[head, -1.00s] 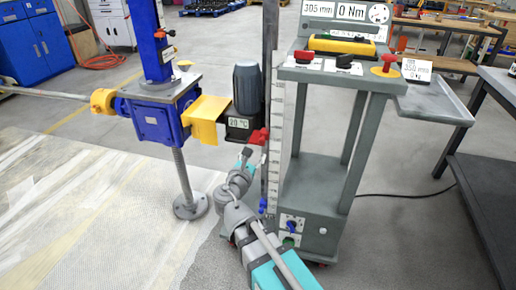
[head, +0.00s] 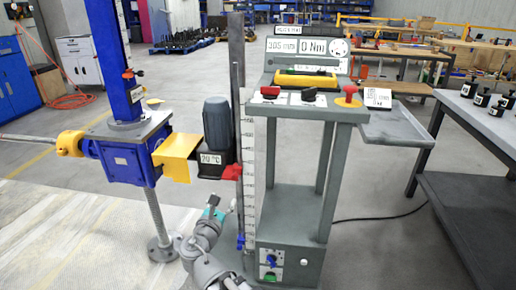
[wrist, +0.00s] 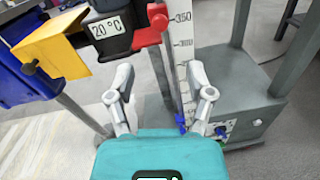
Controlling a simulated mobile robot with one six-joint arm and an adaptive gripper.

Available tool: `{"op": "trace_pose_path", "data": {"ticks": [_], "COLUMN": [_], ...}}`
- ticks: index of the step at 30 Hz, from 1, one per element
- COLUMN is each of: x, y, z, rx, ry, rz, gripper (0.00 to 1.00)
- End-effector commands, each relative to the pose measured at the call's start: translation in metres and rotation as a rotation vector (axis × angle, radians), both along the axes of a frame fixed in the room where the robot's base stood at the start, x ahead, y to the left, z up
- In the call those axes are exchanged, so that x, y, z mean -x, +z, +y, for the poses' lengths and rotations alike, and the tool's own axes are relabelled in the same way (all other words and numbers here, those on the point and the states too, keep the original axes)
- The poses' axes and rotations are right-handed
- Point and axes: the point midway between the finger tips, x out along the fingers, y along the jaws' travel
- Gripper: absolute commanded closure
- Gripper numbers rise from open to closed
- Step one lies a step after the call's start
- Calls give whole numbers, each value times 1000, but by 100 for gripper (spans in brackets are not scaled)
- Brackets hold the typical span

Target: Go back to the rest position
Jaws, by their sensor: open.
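My gripper (wrist: 160,74) is open and empty, its two grey fingers apart in the wrist view. In the head view my gripper (head: 222,203) is small, low in front of the scale post. The blue screw jack (head: 122,162) stands to its left, with a yellow coupling (head: 70,143) and a yellow guard (head: 177,155). The dark motor (head: 218,128) with a 20 °C label is above the gripper. A red pointer (head: 232,172) sits at the vertical scale (head: 248,180); it also shows in the wrist view (wrist: 157,15). A blue clamp (head: 240,241) is lower on the post.
The grey test stand (head: 300,213) carries a display reading 305 mm and 0 Nm (head: 300,46), switches and a red knob (head: 347,98). Its side tray (head: 395,126) juts right. A dark bench (head: 470,190) stands at right.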

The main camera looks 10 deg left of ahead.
Motion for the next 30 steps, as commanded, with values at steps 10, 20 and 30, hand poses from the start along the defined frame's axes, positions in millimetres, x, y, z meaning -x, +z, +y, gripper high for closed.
{"op": "trace_pose_path", "data": {"ticks": [10, 20, 30], "x": [-21, -46, -44], "y": [-18, -64, -113], "z": [-46, -145, -236], "rx": [-184, -619, -1072], "ry": [-123, -438, -823], "rz": [75, 201, 260], "gripper": [32, 32, 32]}}
